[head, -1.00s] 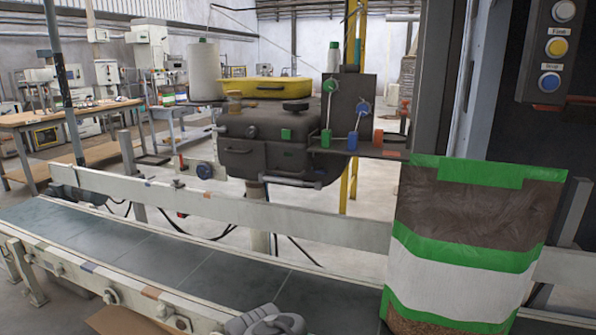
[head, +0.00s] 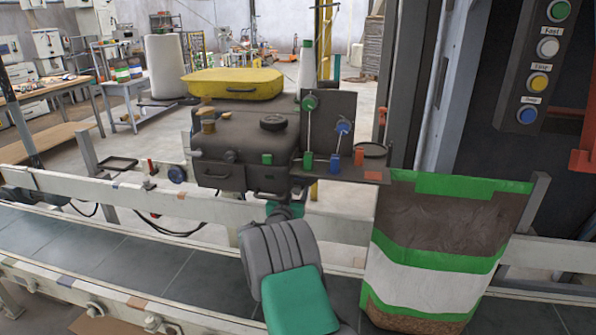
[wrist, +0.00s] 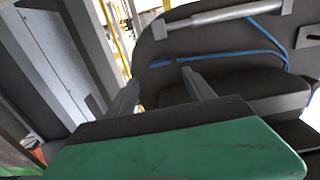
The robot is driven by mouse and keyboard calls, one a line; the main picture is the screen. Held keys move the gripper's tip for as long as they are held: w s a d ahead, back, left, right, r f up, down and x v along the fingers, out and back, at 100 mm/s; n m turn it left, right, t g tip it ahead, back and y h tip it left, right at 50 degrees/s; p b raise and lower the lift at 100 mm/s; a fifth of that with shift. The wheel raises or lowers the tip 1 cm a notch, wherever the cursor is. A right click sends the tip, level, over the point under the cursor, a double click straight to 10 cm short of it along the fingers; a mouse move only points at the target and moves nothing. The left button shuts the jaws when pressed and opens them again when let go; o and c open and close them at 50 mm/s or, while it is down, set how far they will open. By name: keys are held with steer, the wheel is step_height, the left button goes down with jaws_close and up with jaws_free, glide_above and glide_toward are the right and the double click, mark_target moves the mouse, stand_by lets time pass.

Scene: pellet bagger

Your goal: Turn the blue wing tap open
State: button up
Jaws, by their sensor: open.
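A small dark blue piece (wrist: 159,71), which looks like the blue wing tap, shows in the wrist view low on the dark machine housing (wrist: 215,55). A thin blue line (wrist: 235,49) runs from beside it to the right. My gripper (wrist: 163,84) is open. Its two grey fingers stand apart, with the blue piece seen between their tips and no contact visible. The blue piece cannot be made out there.
A pellet bag (head: 440,250) with green bands stands right of my arm on the conveyor (head: 150,257). A pale rail (head: 200,208) crosses behind my arm. A blue round knob (head: 177,174) is left of the machine. A button panel (head: 542,70) is at upper right.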

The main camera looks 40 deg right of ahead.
mark_target(299, 179)
steer(key=x, duration=0.7)
steer(key=shift+p, duration=0.35)
jaws_close()
